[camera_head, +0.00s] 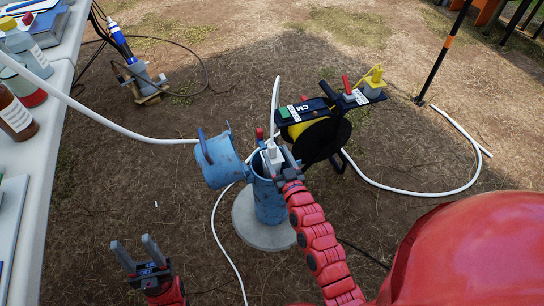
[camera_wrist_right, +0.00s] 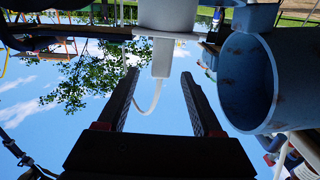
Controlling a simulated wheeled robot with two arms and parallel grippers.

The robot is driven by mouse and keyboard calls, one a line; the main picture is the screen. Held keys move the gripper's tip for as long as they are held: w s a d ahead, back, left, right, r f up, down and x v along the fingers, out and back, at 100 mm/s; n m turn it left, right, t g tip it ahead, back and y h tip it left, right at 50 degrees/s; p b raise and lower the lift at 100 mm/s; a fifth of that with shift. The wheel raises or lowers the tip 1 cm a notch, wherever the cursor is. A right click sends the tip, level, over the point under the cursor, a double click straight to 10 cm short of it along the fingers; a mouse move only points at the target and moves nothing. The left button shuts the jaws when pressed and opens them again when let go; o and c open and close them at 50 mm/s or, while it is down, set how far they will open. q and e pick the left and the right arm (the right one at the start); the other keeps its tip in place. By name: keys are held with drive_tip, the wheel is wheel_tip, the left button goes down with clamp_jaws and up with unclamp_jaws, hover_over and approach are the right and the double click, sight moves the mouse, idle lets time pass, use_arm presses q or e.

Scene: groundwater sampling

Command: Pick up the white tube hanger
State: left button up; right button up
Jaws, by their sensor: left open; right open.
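The white tube hanger (camera_head: 272,158) sits at the mouth of the blue well pipe (camera_head: 269,203). In the right wrist view the white tube hanger (camera_wrist_right: 162,57) shows as a block just ahead of the fingertips, in line with the gap between them. My right gripper (camera_head: 281,160) is open at the top of the well, with its fingers close to the hanger; I cannot tell whether they touch it. My left gripper (camera_head: 137,252) is open and empty, low over the ground at the lower left.
The blue well cap (camera_head: 222,159) hangs open left of the pipe; it also shows in the right wrist view (camera_wrist_right: 246,83). A reel (camera_head: 312,130) stands just right of the well. White tubing (camera_head: 110,122) runs to the left. A table (camera_head: 55,125) with bottles is at left.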

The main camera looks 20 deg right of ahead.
sight(273, 151)
drive_tip(key=w, duration=0.2)
drive_tip(key=w+b, duration=0.1)
drive_tip(key=w, duration=0.1)
drive_tip(key=shift+a+f, duration=0.15)
drive_tip(key=shift+f, duration=0.15)
clamp_jaws()
